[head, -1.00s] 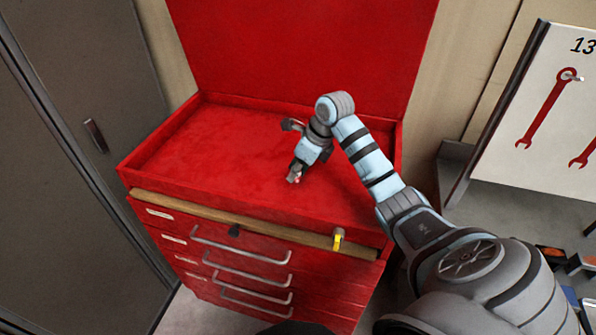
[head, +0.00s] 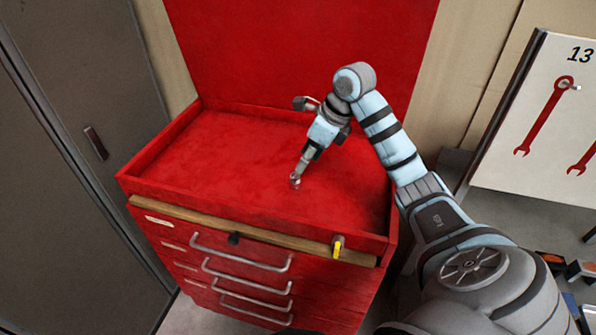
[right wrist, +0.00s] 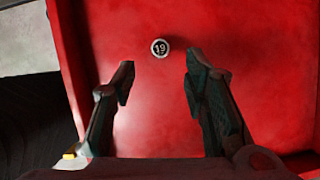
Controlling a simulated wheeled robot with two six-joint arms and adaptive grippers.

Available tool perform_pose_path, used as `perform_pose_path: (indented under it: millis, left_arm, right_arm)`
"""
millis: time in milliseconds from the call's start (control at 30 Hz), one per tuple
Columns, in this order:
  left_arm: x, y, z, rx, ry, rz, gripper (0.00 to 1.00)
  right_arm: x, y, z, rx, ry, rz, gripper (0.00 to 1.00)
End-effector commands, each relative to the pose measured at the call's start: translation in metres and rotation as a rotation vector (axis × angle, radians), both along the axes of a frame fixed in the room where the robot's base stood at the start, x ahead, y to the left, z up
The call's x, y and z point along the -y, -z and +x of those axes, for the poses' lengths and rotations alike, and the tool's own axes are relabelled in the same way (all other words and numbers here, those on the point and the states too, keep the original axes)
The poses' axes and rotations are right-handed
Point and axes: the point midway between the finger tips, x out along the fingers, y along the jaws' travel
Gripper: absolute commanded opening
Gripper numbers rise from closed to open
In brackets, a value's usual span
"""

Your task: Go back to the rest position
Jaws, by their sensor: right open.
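My right gripper (head: 308,157) is over the red tray top of the tool chest (head: 230,150), pointing down. In the right wrist view its two dark fingers (right wrist: 160,75) are spread apart with nothing between their tips. A small round socket (right wrist: 160,48) marked 19 sits on the red tray surface, beyond the fingertips and apart from them. In the head view the small shiny socket (head: 295,181) shows just below the gripper. My left gripper is not in view.
The chest has a raised rim, an upright red lid and several drawers with handles (head: 240,252). A yellow-tagged item (head: 338,246) is at its front edge. A dark cabinet (head: 75,130) stands left. A white board (head: 545,130) with red wrench shapes stands right.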

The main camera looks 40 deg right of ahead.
Motion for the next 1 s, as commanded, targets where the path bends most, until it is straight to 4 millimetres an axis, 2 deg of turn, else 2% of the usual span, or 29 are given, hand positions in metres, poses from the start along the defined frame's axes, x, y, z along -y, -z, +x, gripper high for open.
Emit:
perform_pose_path:
  millis: [100,200,767,867,967,1000]
  left_arm:
    - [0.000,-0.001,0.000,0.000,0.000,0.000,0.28]
    - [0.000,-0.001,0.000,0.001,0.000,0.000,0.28]
    - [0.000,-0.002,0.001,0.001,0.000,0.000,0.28]
    - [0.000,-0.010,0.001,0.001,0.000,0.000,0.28]
    - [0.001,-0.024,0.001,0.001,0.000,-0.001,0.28]
    - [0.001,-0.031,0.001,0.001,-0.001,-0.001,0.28]
  right_arm:
    - [0.004,-0.022,-0.008,0.002,0.000,-0.002,0.41]
    - [0.005,-0.031,-0.011,0.000,0.000,0.000,0.41]
    - [0.003,-0.031,-0.012,-0.001,-0.004,-0.001,0.41]
    - [-0.016,-0.027,-0.009,0.011,-0.041,-0.015,0.41]
    - [-0.053,-0.020,-0.007,0.043,-0.105,-0.037,0.41]
    - [-0.071,-0.018,-0.007,0.063,-0.132,-0.044,0.41]
